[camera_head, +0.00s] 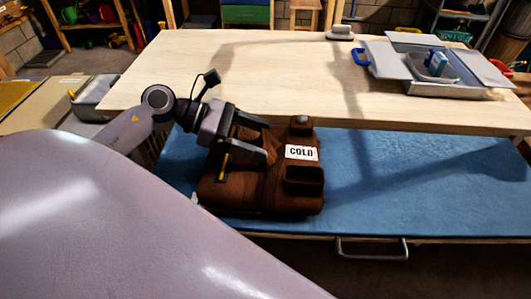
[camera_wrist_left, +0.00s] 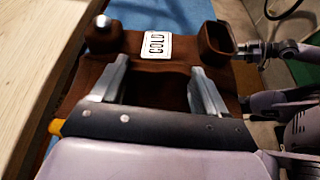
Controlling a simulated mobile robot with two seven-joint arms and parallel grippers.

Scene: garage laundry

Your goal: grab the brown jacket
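The brown jacket (camera_head: 243,194) lies on a blue mat (camera_head: 400,170). It has a white label reading COLD (camera_head: 301,153), a dark pocket-like box at its lower right and a knob at its upper right. My left gripper (camera_head: 258,142) is over the jacket's upper left part. In the left wrist view, the gripper (camera_wrist_left: 158,66) has its two fingers wide apart, with brown jacket (camera_wrist_left: 185,50) between and beyond them. I cannot tell whether the fingers touch it. My right gripper is not in view.
A light wooden tabletop (camera_head: 270,75) lies behind the mat. An open grey box (camera_head: 455,88) with a blue item inside stands at its right. A metal handle (camera_head: 372,252) sticks out at the front edge. The mat right of the jacket is clear.

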